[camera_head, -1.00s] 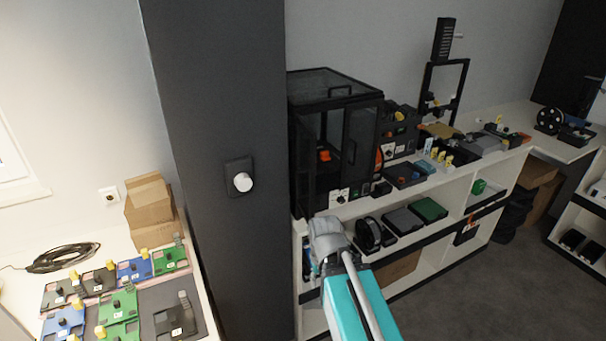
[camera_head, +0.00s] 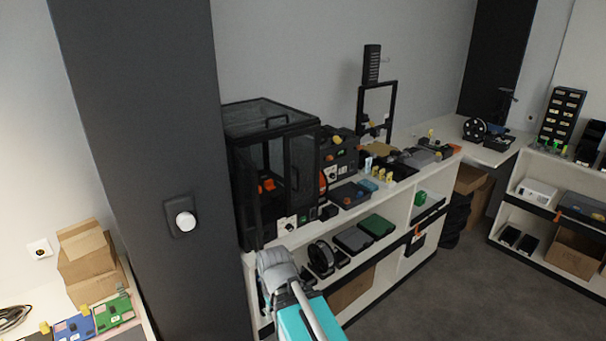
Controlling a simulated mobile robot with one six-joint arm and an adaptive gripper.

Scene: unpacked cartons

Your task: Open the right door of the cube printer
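The cube printer (camera_head: 272,117) is a black box-shaped enclosure with clear panels and a top handle, at the left end of the white shelf unit's top. Its left door (camera_head: 244,198) appears swung out toward me. Its right door (camera_head: 302,165) is a dark-framed clear panel with a handle and looks closed, though the angle makes this hard to confirm. An orange part shows inside. My teal and grey arm reaches up from the bottom, below and in front of the printer. My gripper's fingers do not show.
A dark pillar (camera_head: 150,150) with a white knob (camera_head: 185,221) stands left of the printer. Black modules (camera_head: 340,150) and trays (camera_head: 349,194) crowd its right side. The shelf below holds a spool (camera_head: 321,257) and boxes. The grey floor (camera_head: 440,290) at right is clear.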

